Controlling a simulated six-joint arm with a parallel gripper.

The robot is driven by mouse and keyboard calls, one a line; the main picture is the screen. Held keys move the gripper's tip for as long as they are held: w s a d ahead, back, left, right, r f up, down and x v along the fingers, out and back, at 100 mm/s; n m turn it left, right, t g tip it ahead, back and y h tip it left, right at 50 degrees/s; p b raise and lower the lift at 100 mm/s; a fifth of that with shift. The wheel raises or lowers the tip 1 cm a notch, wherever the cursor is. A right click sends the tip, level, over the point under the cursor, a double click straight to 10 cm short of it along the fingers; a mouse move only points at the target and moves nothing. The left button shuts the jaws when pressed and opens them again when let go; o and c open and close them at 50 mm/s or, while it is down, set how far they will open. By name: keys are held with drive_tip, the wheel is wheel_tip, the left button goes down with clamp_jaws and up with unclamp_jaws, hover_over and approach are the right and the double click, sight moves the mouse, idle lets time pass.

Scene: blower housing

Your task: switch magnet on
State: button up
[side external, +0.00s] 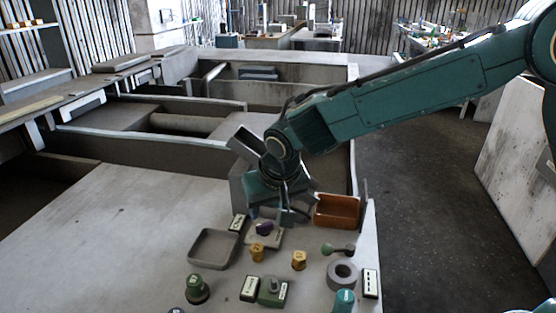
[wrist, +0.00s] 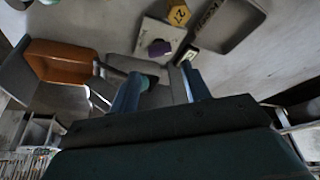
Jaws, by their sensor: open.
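My gripper (side external: 284,214) points down over the far part of the worktop; its two fingers stand apart in the wrist view (wrist: 163,82). A purple knob (side external: 264,228) on a pale square plate (side external: 272,240) is just in front of the fingers. It also shows in the wrist view (wrist: 159,48), beyond the fingertips and apart from them. A green box with a small lever (side external: 272,291) sits nearer the front. I cannot tell which control is the magnet switch; the labels are too small to read.
An orange-brown open box (side external: 337,211) stands right of my gripper. A grey shallow tray (side external: 213,249) lies left. Yellow blocks (side external: 299,260), a green knob (side external: 197,288) and a grey ring (side external: 342,274) crowd the front. The worktop's left side (side external: 110,240) is clear.

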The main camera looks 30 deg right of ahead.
sight(265, 224)
drive_tip(key=x, duration=0.7)
drive_tip(key=shift+f, duration=0.15)
drive_tip(key=c, duration=0.7)
